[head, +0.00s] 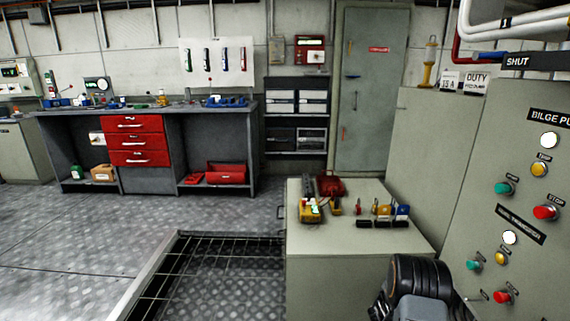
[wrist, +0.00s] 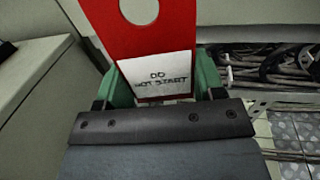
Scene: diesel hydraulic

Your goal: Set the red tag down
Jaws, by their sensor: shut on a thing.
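The red tag (wrist: 165,30) is large in the wrist view. It has a round hole at its top and a white label reading "DO NOT START". My gripper (wrist: 163,78) has green fingers on either side of the tag and is shut on it. The tag's lower end is hidden behind the dark gripper body. In the head view, a black part of my arm shows at the bottom right. The gripper and the held tag cannot be made out there.
A grey-green cabinet (head: 325,245) carries a yellow meter (head: 311,211), a red item (head: 331,186) and several small coloured items. A control panel (head: 528,180) with buttons stands close at right. A workbench (head: 185,110) is at the back left. Grating lies left of the cabinet.

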